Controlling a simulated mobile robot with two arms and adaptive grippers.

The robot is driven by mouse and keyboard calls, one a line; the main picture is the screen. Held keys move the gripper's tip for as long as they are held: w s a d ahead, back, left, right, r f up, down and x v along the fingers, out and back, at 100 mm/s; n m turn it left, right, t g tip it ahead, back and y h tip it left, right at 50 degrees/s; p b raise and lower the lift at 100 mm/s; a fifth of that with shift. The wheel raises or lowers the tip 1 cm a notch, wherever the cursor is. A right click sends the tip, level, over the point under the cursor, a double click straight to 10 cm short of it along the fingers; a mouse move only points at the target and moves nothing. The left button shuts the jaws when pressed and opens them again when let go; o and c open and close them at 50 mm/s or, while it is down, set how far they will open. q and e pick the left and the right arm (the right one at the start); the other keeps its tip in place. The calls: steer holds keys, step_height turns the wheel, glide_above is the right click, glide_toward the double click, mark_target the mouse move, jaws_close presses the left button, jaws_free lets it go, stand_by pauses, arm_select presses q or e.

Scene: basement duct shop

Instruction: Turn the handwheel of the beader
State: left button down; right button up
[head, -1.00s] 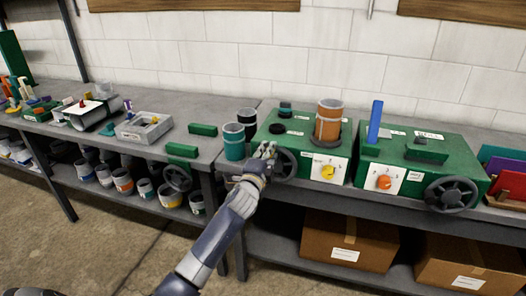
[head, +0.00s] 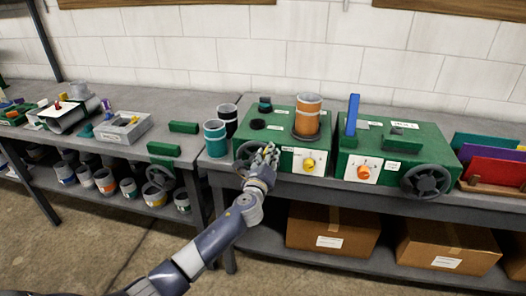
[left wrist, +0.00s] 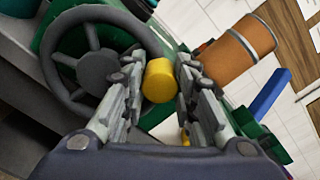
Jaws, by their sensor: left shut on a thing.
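The handwheel (head: 240,158) is a dark grey spoked wheel on the front of the left green machine (head: 285,119), which carries an orange cylinder (head: 307,118). My left gripper (head: 268,151) is at the wheel's right side. In the left wrist view the wheel (left wrist: 52,60) is large at the left. My left gripper (left wrist: 155,88) is shut on a yellow cylindrical grip (left wrist: 160,78) by the wheel's rim. The fingers hide part of the rim and where the grip joins it. The machine labels are too small to read. My right gripper is out of view.
A yellow dial (head: 309,164) sits just right of the handwheel. A second green machine (head: 430,140) has an orange dial (head: 364,172) and its own handwheel (head: 427,181). Teal (head: 215,140) and dark (head: 228,116) cups stand left. Cardboard boxes (head: 333,232) fill the shelf below.

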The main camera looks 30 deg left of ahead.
arm_select(q)
steer(key=m, duration=0.1)
steer(key=d+f+m, duration=0.1)
steer(key=m, duration=0.1)
steer(key=shift+w, duration=0.15)
steer(key=shift+w+d+f+m+p, duration=0.1)
steer(key=shift+d+f+m+p, duration=0.1)
steer(key=shift+f+m, duration=0.7)
steer(key=shift+w+d+f+m+p, duration=0.1)
steer(key=shift+d+f+m+p, duration=0.15)
steer(key=shift+m, duration=1.2)
steer(key=shift+d+f+m+p, duration=0.15)
steer(key=shift+f+m, duration=0.5)
steer(key=shift+m, duration=0.5)
steer(key=c, duration=1.5)
jaws_free()
steer(key=shift+c, duration=0.2)
steer(key=shift+f, duration=0.2)
steer(key=shift+f, duration=0.1)
